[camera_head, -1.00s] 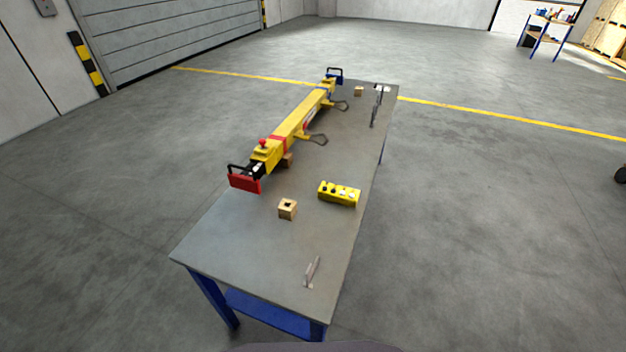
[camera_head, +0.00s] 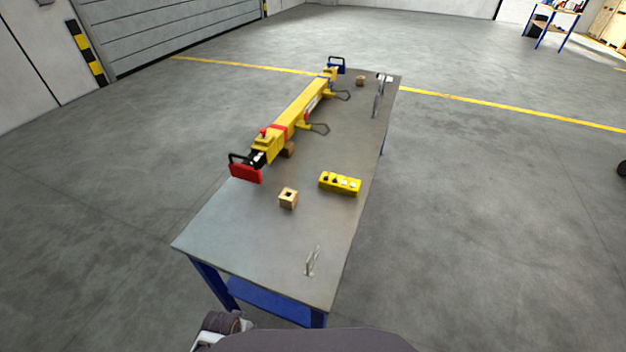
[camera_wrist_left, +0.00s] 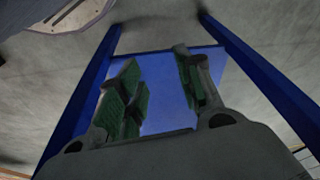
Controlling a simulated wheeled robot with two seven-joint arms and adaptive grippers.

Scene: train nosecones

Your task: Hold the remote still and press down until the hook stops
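The yellow remote (camera_head: 340,183) with several buttons lies on the grey workbench (camera_head: 250,240), right of a small wooden block. A long yellow beam (camera_head: 300,108) rests along the bench with grey hooks (camera_head: 320,129) on its right side. No gripper touches the remote or the beam. In the left wrist view, my left gripper (camera_wrist_left: 158,88) has its green-padded fingers apart and nothing between them. Behind them show the bench's blue legs and lower shelf. My right gripper is not in view.
Wooden blocks (camera_head: 288,198) stand on the bench, and a small metal bracket (camera_head: 312,261) is at its near end. Thin metal parts (camera_head: 378,97) stand at the far right edge. The floor around the bench is open.

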